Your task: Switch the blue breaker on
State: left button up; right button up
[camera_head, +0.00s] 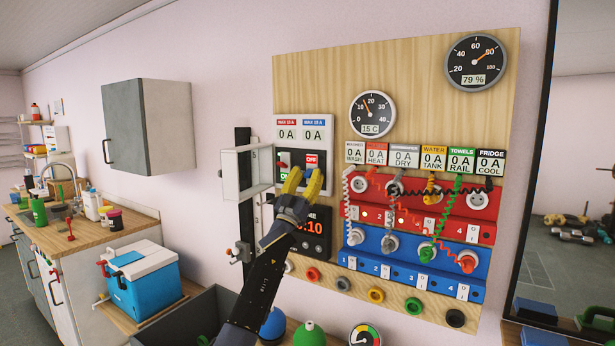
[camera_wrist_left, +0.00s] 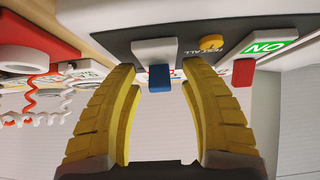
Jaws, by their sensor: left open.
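The breaker box (camera_head: 322,158) is on the wooden panel, with its white cover swung open to the left. My left gripper (camera_head: 303,180) is open in front of it. In the left wrist view, the blue breaker (camera_wrist_left: 160,78) is a small blue lever below a white block, between my two yellow fingertips. I cannot tell whether they touch it. In the head view my gripper hides the blue breaker. A red breaker lever (camera_wrist_left: 243,73) is to the right in the wrist view, near a green ON label (camera_wrist_left: 265,46). My right gripper is not in view.
A yellow TEST ALL button (camera_wrist_left: 211,42) is near the blue lever. The white cover (camera_head: 240,172) projects left of the box. To the right are red (camera_head: 400,205) and blue (camera_head: 395,262) socket rails with coiled cords. A digital display (camera_head: 312,226) is below my gripper.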

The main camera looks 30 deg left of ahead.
pick_arm(q)
jog(key=shift+o, duration=0.3)
grip_shut()
jog(key=shift+r, duration=0.15)
dwell(0.7)
